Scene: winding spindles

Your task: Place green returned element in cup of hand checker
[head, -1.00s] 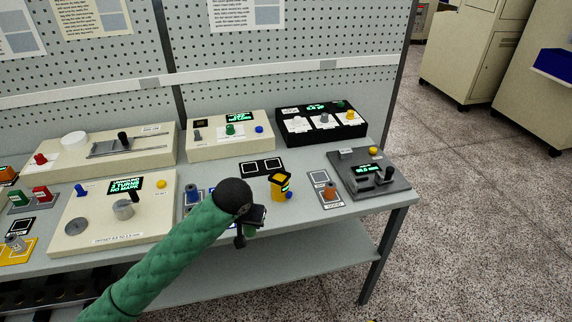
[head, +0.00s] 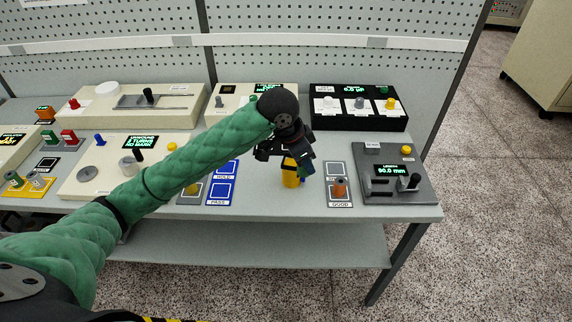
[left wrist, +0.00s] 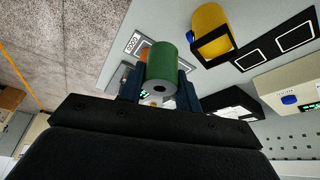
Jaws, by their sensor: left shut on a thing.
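My left gripper (head: 302,162) is shut on a green cylinder, the green element (left wrist: 163,62), which shows clearly between the dark fingers in the left wrist view. A dark hole shows in its near end. In the head view the gripper hides most or all of it. The yellow upright device, taken as the hand checker (head: 290,178), stands on the table just behind and left of the fingertips, partly hidden by the gripper. In the left wrist view the yellow body (left wrist: 210,30) is to the right of the green element, apart from it. The checker's cup is not clearly visible. My right gripper is not in view.
An orange element (head: 340,187) stands on the GOOD card, right of the gripper. A grey measuring device (head: 385,190) stands further right. The blue HOLD and PASS squares (head: 221,184) lie to the left. A black box (head: 358,112) with several knobs stands behind.

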